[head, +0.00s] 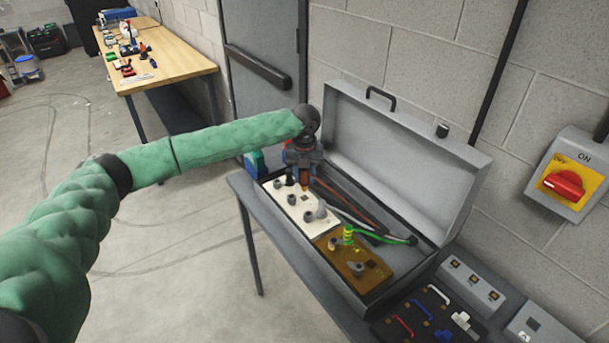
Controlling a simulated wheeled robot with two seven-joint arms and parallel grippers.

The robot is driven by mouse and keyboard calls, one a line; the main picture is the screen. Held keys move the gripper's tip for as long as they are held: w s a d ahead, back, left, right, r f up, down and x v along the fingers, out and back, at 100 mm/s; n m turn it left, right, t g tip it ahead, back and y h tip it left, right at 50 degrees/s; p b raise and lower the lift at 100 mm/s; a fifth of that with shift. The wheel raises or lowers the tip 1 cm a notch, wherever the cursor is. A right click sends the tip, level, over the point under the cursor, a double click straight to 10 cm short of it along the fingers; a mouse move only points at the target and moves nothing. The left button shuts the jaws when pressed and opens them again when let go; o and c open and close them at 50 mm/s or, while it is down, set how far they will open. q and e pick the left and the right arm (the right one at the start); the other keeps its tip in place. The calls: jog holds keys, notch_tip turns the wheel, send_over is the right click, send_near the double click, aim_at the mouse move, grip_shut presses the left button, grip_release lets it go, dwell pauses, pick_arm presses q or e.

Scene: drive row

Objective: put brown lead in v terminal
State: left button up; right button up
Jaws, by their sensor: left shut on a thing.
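My left gripper (305,180) points down into the open grey box, over the far part of the white terminal block (318,228). It is shut on the end of the brown lead (343,203), just above the block. The lead's cable runs back along the inside of the box toward the right. The block carries several grey round terminals; their letters are too small to read, so I cannot tell which is v. Whether the lead's tip touches a terminal is hidden by the gripper. My right gripper is not in view.
A green-yellow lead (348,236) stands at the brown plate (374,275), and grey and black cables lie beside it. The box's raised lid (400,150) stands behind. A red rotary switch (563,185) is on the wall. A wooden workbench (175,62) is far left.

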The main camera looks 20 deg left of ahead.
aim_at(304, 190)
pick_arm(q)
jog(key=shift+f, duration=0.4)
jog(key=shift+f, duration=0.9)
jog(key=shift+f, duration=0.4)
jog(key=shift+f, duration=1)
jog(key=shift+f, duration=0.55)
